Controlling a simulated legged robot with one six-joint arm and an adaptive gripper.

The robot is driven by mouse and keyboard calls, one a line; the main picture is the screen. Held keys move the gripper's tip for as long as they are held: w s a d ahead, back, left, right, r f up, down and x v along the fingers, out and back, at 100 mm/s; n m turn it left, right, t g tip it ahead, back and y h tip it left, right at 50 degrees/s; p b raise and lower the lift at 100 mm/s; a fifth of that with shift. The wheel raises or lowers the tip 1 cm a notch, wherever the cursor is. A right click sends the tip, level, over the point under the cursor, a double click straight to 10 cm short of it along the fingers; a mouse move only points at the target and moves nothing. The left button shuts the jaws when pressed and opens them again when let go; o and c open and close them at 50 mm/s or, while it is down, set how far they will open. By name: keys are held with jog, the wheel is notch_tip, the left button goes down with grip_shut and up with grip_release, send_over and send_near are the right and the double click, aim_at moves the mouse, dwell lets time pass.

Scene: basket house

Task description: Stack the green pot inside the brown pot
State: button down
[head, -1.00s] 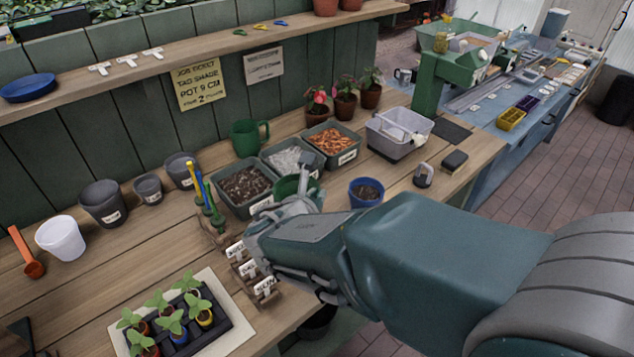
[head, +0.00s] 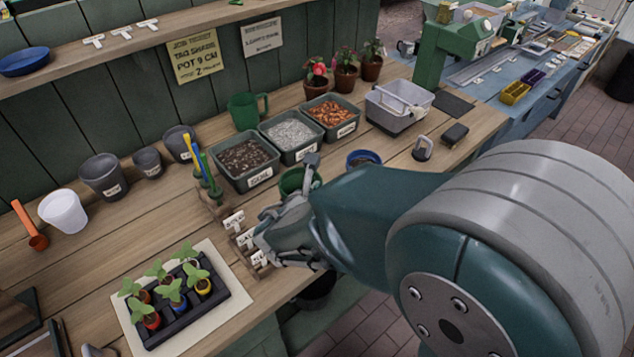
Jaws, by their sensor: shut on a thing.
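The green pot (head: 291,180) shows as a partial rim just behind my gripper (head: 309,178), over the front part of the workbench. One grey finger stands up at its right side. My gripper is shut on the green pot; my wrist and arm hide most of the pot and the contact. I cannot make out an empty brown pot. Reddish-brown pots (head: 345,78) with flowering plants stand at the back of the bench, and my arm may hide other pots.
Trays of soil (head: 220,168), grey grit and bark lie behind my gripper. A blue pot (head: 351,158) is partly behind my arm. White T-shaped labels (head: 233,222) and a seedling tray (head: 222,312) are at the front left. Bare bench (head: 130,225) lies between seedlings and dark pots (head: 104,177).

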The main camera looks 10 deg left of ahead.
jog(key=shift+a+f, duration=0.1)
jog(key=shift+a, duration=0.1)
jog(key=c, duration=0.7)
grip_release()
jog(key=shift+a, duration=0.15)
jog(key=shift+d, duration=0.2)
jog(key=v, duration=1.2)
jog(key=shift+f, duration=0.1)
